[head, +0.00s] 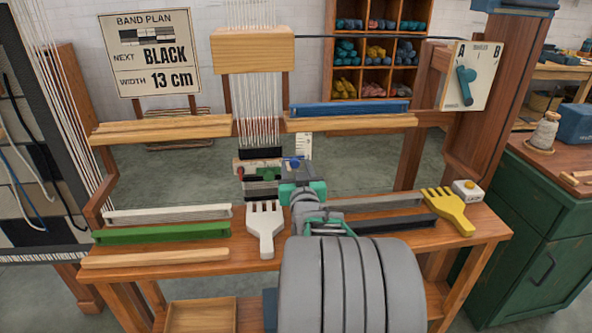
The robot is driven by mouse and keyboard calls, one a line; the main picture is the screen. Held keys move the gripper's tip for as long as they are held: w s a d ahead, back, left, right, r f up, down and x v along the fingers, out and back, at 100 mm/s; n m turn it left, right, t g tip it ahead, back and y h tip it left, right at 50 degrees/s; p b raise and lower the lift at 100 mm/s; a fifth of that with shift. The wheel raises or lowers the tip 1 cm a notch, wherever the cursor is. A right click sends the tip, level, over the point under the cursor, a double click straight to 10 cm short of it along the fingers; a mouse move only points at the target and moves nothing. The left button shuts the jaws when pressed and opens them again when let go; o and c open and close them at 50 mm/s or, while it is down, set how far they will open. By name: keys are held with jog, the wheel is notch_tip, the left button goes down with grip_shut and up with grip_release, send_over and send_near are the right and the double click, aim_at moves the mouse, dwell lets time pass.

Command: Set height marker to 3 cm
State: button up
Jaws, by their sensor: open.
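A white upright scale (304,145) with dark tick marks stands just right of the hanging warp threads (258,110). A small blue piece (291,163) sits at its lower end, and I cannot tell whether this is the height marker or which tick it meets. My gripper (299,174), grey with teal parts, is open just below and in front of the scale. It looks empty. My arm and gripper hide what lies directly behind them, including any lower part of the scale.
Woven bands (262,172) hang left of my gripper. A white comb (265,228) and yellow comb (449,208) lie on the loom bench (250,262). Green (160,233) and black (390,222) bars lie there too. A sign (152,55) reads BLACK, 13 cm. A lever panel (470,76) is at right.

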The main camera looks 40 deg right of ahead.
jog(key=shift+w+d, duration=0.35)
jog(key=shift+w, duration=0.15)
jog(key=shift+c, duration=0.5)
grip_shut()
dwell(0.6)
